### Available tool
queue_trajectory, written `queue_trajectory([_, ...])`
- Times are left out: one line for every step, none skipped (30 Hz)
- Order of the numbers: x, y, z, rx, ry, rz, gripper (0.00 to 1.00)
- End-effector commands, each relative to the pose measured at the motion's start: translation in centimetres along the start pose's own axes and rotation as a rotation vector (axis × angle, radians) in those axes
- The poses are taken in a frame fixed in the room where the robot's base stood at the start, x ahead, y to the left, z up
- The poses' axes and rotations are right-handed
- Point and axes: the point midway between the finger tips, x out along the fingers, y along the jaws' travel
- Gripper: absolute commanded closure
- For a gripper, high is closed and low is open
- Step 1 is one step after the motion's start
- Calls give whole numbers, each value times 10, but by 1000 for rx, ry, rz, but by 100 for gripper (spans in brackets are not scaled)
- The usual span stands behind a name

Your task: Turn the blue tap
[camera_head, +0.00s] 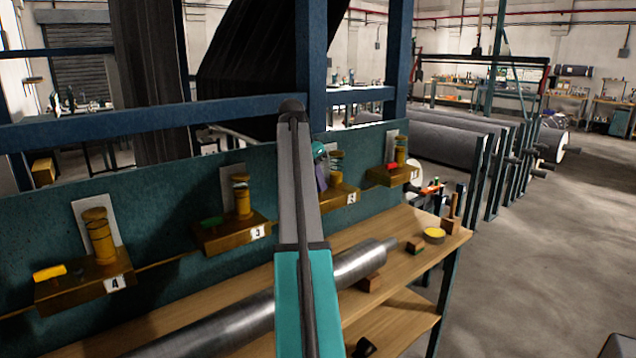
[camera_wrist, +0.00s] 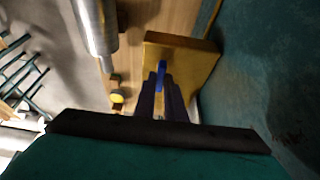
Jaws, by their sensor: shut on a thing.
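The blue tap's handle (camera_wrist: 161,72) shows in the wrist view between the tips of my gripper (camera_wrist: 160,88), which is shut on it. The handle stands over a brass-coloured block (camera_wrist: 205,62). In the head view this is the block labelled 2 (camera_head: 342,197) on the teal panel, and my arm hides part of it. The blue handle itself is covered there by my gripper (camera_head: 321,176). I cannot tell from these frames how far the handle is turned.
Other brass taps sit on the same teal panel (camera_head: 150,255): yellow-handled 4 (camera_head: 98,240), green-handled 3 (camera_head: 240,200) and a red-handled one (camera_head: 391,166). Below, a metal roller (camera_head: 240,318) lies on a wooden bench (camera_head: 405,255). Open floor lies to the right.

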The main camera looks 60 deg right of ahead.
Motion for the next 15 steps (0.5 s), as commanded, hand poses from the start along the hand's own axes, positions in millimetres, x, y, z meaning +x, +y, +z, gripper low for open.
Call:
queue_trajectory([0,0,0,-3,-2,1,100])
queue_trajectory([0,0,0,-4,-3,0,100])
queue_trajectory([0,0,0,-7,-3,-1,100])
queue_trajectory([0,0,0,-11,-3,-2,100])
queue_trajectory([0,0,0,-15,-3,-4,100])
queue_trajectory([0,0,0,-22,-3,-7,100])
queue_trajectory([0,0,0,-29,-3,-10,100])
queue_trajectory([0,0,0,-35,-3,-13,100])
queue_trajectory([0,0,0,-47,-3,-18,100])
queue_trajectory([0,0,-1,-58,-3,-22,100])
queue_trajectory([0,1,-1,-68,-2,-27,100])
queue_trajectory([0,1,-1,-85,-2,-34,100])
queue_trajectory([-1,1,-1,-99,-3,-40,100])
queue_trajectory([-1,1,-1,-114,-3,-46,100])
queue_trajectory([-1,2,-1,-136,-3,-55,100])
